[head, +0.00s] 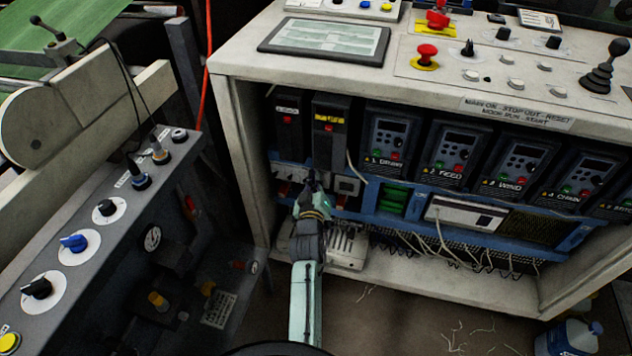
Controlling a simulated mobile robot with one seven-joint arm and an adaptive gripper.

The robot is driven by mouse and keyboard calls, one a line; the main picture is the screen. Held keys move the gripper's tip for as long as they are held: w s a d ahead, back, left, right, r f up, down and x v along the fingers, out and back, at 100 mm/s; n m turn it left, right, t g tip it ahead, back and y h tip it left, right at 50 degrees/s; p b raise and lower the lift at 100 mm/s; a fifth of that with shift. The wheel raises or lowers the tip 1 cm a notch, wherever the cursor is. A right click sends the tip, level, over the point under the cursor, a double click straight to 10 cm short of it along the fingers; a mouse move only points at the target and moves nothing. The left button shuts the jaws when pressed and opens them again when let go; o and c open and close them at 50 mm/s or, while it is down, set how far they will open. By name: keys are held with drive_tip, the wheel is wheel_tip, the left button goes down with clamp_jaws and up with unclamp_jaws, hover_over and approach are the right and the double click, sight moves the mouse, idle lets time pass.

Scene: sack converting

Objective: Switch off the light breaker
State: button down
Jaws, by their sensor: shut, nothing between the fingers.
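The open front of the white control cabinet (240,150) shows a blue rail with small devices in its lower row. A row of small grey breaker-like devices (287,172) sits at the left end of this row, below two dark units. Their labels are too small to read, so I cannot tell which is the light breaker or how its lever stands. My gripper (312,177) is shut and empty, pointing at this row, and hides part of it. I cannot tell whether its tips touch a device.
Drives (390,140) labelled DRAW, FEED, WIND and CHAIN stand to the right. Loose wires hang around the lower rail. A grey knob panel (120,235) stands close on the left. A red emergency button (427,54) and a joystick (603,70) are on the cabinet top.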

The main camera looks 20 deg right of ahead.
drive_tip(key=shift+f+b, duration=0.25)
drive_tip(key=shift+b, duration=0.45)
drive_tip(key=shift+s+a+f+t+b, duration=0.2)
drive_tip(key=shift+t+b, duration=0.4)
drive_tip(key=shift+b, duration=0.75)
